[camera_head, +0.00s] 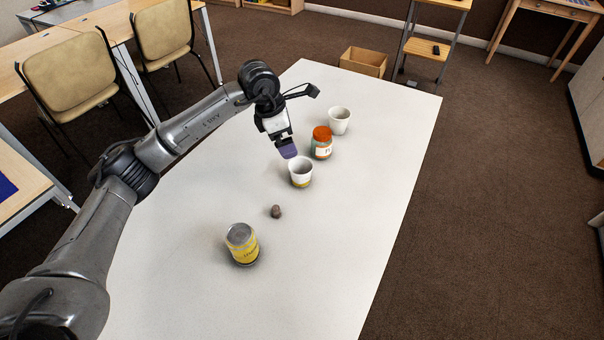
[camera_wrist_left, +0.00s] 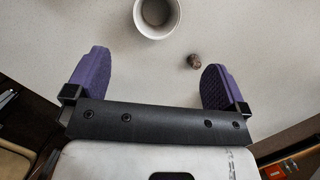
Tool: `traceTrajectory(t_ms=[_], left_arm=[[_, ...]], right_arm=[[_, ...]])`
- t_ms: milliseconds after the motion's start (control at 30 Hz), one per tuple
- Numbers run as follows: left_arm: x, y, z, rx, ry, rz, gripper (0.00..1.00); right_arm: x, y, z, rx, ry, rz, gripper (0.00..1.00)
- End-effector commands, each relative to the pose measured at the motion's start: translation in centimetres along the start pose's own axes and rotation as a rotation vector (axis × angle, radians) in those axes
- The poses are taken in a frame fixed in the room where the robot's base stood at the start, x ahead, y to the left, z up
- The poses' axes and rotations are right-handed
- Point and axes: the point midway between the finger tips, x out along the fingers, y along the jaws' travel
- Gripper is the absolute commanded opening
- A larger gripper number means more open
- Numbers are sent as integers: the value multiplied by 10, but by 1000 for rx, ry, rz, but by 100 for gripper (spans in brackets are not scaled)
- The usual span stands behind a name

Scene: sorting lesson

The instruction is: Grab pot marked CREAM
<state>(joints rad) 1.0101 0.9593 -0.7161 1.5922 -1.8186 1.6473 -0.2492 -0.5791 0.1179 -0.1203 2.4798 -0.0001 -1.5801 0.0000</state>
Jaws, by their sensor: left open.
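No marking that reads CREAM is legible. A yellow can with a grey top (camera_head: 243,248) stands nearer. My left gripper (camera_head: 288,150) is just behind and above the banded pot, apart from it. In the left wrist view its purple fingers (camera_wrist_left: 155,62) are spread and empty, with a white pot (camera_wrist_left: 157,31) beyond them. My right gripper is not seen.
A small brown lump (camera_head: 276,212) lies on the white table (camera_head: 345,250) between the banded pot and the can; a brown lump also shows in the left wrist view (camera_wrist_left: 193,61). The table's right side is clear. A cardboard box (camera_head: 363,62) stands on the floor behind.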

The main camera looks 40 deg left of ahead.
Motion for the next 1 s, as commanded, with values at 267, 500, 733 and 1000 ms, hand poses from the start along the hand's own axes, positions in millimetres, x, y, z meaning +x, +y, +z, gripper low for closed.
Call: traceTrajectory(t_ms=[267, 500, 733, 1000], left_arm=[[40, 0, -1, 0, 4, -2, 100], [77, 0, -1, -1, 2, -2, 100], [88, 1, -1, -1, 1, -1, 100], [121, 5, -2, -1, 1, -3, 100]], right_arm=[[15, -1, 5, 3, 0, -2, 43], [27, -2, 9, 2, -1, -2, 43], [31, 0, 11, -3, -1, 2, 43], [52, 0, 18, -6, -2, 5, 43]])
